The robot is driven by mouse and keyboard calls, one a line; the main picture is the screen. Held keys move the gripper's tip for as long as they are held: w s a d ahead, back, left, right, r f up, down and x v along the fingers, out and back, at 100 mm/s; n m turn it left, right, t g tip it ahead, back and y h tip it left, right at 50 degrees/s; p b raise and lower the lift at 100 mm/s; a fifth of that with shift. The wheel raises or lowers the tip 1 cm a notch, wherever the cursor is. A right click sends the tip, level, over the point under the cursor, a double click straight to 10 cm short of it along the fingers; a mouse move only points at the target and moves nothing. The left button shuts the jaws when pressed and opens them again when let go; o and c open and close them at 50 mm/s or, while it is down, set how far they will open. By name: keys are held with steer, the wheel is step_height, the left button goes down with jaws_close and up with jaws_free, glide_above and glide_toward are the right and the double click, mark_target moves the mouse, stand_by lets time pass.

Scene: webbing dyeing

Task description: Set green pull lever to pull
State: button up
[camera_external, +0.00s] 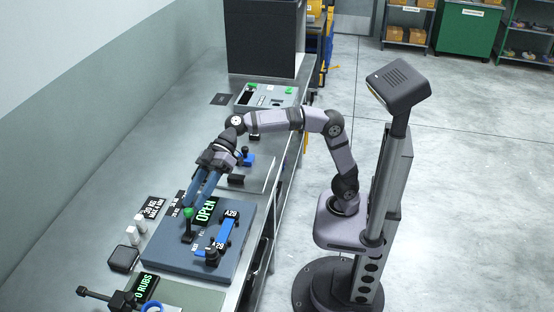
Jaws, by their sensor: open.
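The green pull lever (188,222) stands on the blue-grey panel on the bench, with a green knob on top of a dark stem. It looks upright. My gripper (200,190) is open, with two blue fingers pointing down toward the lever from above and behind it. The fingertips are close to the green knob; I cannot tell whether they touch it.
The panel (170,262) also carries a blue bar labelled A29 (222,232) with dark knobs. White bottles (137,228) and a black box (123,258) stand left of it. A grey panel with green knobs (268,96) lies farther back. The bench's left side is mostly clear.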

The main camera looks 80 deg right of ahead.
steer(key=shift+v, duration=1.45)
steer(key=shift+r, duration=0.1)
steer(key=s+d+r+m+h+p, duration=0.1)
steer(key=s+d+m+h+p, duration=0.2)
steer(key=d+p, duration=0.8)
steer(key=d+r+m+h+p, duration=0.1)
steer(key=d+m+h+p, duration=0.45)
steer(key=p, duration=0.95)
steer(key=s+d+r+g+h+p, duration=0.1)
steer(key=s+d+r+p, duration=0.3)
steer(key=s+d+p, duration=0.4)
steer(key=s+d+r+m+g+h+p, duration=0.1)
steer(key=s+d+r+g+h+p, duration=0.1)
steer(key=s+d+p, duration=0.6)
step_height(320, 180, up, 2)
steer(key=d+h+p, duration=0.1)
steer(key=d+p, duration=0.1)
steer(key=p, duration=0.4)
steer(key=shift+g, duration=0.3)
steer(key=shift+r, duration=0.1)
